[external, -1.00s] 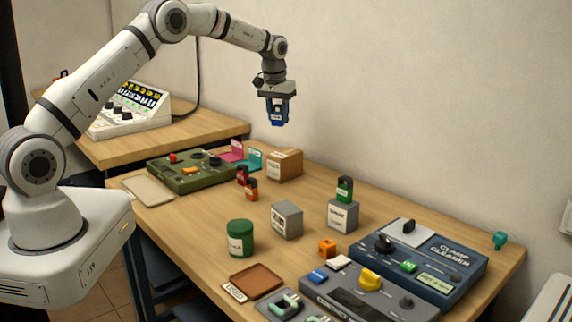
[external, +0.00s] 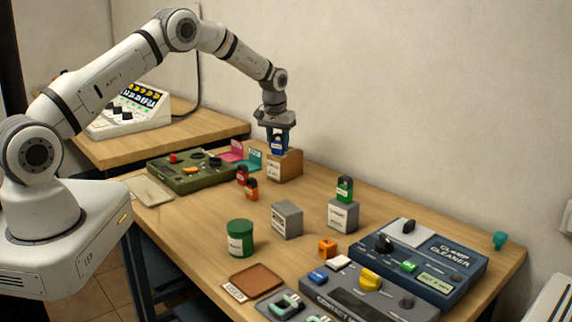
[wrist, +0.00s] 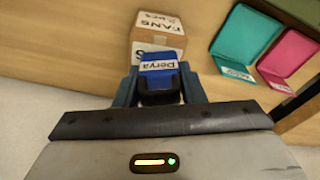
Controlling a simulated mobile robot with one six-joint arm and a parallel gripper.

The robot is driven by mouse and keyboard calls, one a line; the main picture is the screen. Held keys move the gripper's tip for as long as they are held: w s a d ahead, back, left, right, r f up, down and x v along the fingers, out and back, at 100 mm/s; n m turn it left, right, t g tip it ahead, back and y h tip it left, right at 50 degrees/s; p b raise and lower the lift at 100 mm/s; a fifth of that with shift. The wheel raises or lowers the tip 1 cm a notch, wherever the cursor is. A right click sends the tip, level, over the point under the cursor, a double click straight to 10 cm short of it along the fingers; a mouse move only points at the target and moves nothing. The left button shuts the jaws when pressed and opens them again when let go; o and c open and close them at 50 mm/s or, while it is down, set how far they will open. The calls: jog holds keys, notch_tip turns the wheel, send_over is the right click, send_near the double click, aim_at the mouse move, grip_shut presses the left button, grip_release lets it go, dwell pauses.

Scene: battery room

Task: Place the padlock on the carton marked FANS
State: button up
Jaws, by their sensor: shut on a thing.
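A blue padlock (external: 278,144) with a white label is held between the fingers of my gripper (external: 278,139). In the wrist view the padlock (wrist: 158,65) shows its label, and my gripper (wrist: 158,88) is shut on it. The brown carton marked FANS (external: 285,168) stands on the table directly below the padlock. In the wrist view the carton (wrist: 158,20) lies just beyond the padlock, its FANS label readable. I cannot tell whether the padlock touches the carton top.
Teal and pink holders (wrist: 245,42) (wrist: 290,58) stand beside the carton. Red and orange padlocks (external: 242,175) (external: 251,189) stand in front of it. A grey carton (external: 287,219) and a grey box (external: 343,215) bearing a green padlock (external: 345,189) stand nearer the right. A green device (external: 190,173) lies left.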

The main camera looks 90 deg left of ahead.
jog(key=o, duration=1)
jog(key=shift+f, duration=0.1)
jog(key=shift+o, duration=0.2)
notch_tip(320, 180, up, 12)
jog(key=d+b, duration=0.2)
jog(key=w+d+r+m, duration=0.15)
jog(key=d+r, duration=0.35)
jog(key=d, duration=0.6)
jog(key=d+r+m+t, duration=0.1)
jog(key=d+r+m, duration=0.25)
jog(key=d, duration=0.75)
jog(key=w+d+r+m, duration=0.1)
jog(key=d+r, duration=0.4)
jog(key=d, duration=0.6)
jog(key=s+d+r+m+t, duration=0.1)
jog(key=s+d+m, duration=0.15)
jog(key=d, duration=0.45)
jog(key=s+d+r+m, duration=0.1)
jog(key=s+d, duration=0.3)
jog(key=d, duration=0.2)
jog(key=s+d+f+m+h, duration=0.1)
jog(key=s+d+f+m, duration=0.3)
jog(key=s+d, duration=0.7)
jog(key=s+f, duration=0.1)
jog(key=s, duration=0.2)
jog(key=shift+d+t+h, duration=0.15)
jog(key=shift+t+h, duration=0.15)
